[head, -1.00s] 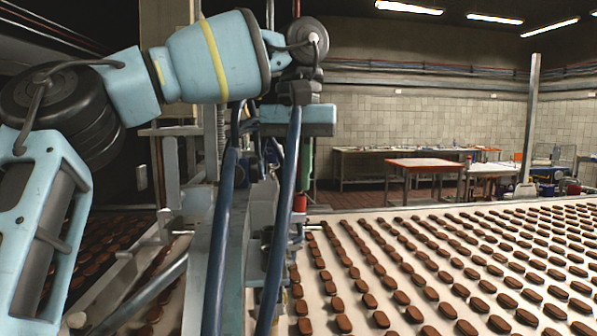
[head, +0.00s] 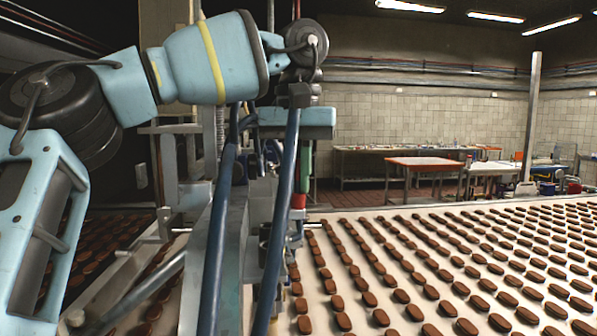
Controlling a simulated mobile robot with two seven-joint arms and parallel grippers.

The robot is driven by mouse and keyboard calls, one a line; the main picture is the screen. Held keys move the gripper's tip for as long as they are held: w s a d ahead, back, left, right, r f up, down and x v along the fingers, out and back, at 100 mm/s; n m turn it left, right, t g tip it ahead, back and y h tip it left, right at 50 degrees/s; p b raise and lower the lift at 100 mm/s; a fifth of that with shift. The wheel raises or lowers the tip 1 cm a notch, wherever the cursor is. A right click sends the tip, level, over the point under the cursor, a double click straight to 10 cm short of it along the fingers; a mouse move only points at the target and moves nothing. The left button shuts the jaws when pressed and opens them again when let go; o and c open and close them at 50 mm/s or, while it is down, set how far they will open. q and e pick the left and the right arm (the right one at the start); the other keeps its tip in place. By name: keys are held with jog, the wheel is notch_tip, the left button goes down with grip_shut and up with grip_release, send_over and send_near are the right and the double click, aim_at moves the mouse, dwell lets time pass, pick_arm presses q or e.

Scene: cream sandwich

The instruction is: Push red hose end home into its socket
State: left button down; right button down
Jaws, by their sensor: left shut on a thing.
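My left arm comes in from the left, and its light-blue gripper (head: 299,150) points down above the machine frame. The fingers are mostly hidden behind a dark-blue tube and the palm. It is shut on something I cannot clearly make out. A small red piece (head: 299,202), which looks like the red hose end, shows just below the gripper, under a narrow green piece (head: 304,172). The socket cannot be picked out among the machine parts. Whether the red piece touches a socket cannot be told. My right gripper is not in view.
Two dark-blue tubes (head: 219,235) run down in front of the grey machine frame (head: 190,265). A pale conveyor (head: 345,222) with rows of brown biscuits fills the right. An orange-topped table (head: 424,162) stands far behind. The air above the conveyor is clear.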

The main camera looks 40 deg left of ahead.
aim_at(297, 159)
pick_arm(q)
jog(key=c, duration=1.4)
grip_release()
jog(key=shift+f, duration=0.1)
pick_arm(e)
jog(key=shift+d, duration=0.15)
pick_arm(q)
jog(key=shift+a, duration=0.1)
